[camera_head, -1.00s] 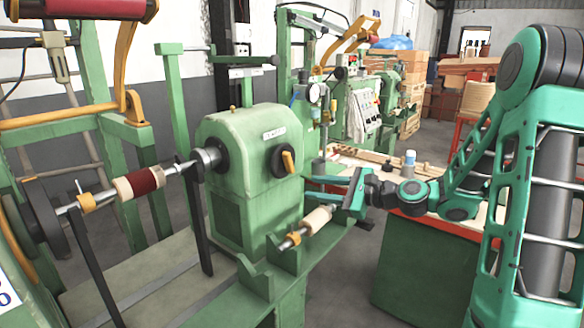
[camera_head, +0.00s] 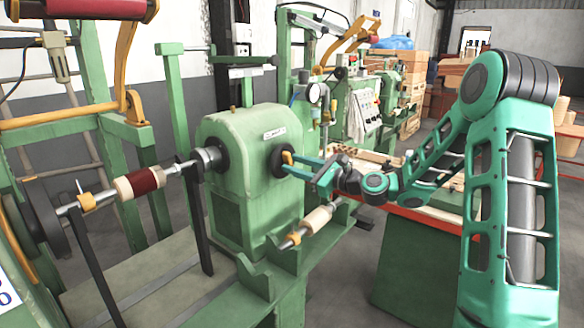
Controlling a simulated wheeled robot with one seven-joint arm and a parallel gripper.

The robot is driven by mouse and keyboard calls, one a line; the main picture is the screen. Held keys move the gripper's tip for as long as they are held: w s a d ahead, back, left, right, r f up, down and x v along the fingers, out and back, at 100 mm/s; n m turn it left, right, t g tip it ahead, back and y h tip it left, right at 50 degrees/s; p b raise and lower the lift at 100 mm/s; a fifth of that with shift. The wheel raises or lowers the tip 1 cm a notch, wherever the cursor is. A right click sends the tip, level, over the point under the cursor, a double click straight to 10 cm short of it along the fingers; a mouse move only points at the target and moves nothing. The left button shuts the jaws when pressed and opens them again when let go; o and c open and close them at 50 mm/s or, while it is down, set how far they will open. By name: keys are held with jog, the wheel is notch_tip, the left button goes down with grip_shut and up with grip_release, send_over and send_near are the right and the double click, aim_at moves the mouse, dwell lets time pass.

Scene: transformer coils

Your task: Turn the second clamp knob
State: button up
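A green machine housing (camera_head: 250,170) stands in the middle. On its right face is a black round knob (camera_head: 277,168) with an orange handle (camera_head: 287,157). My gripper (camera_head: 288,162) is at this handle, its two teal fingers apart and their tips on or beside it. The fingers hide part of the knob, and I cannot tell whether they press on the handle. A yellow clamp with a small upright handle (camera_head: 86,202) sits on the shaft at left. Another yellow clamp (camera_head: 294,237) is on the lower right, by a pale roll (camera_head: 318,218). Which one the task calls second is not shown.
A dark red coil (camera_head: 146,181) is on the left shaft. A green bench with a red edge (camera_head: 420,214) stands under my arm. Other green machines (camera_head: 360,108) and wooden crates (camera_head: 412,78) are behind. Some grey floor shows between housing and bench.

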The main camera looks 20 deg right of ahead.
jog(key=shift+w+a, duration=0.2)
jog(key=shift+w, duration=0.15)
jog(key=shift+c, duration=0.4)
grip_shut()
jog(key=shift+a, duration=0.25)
jog(key=shift+d, duration=0.15)
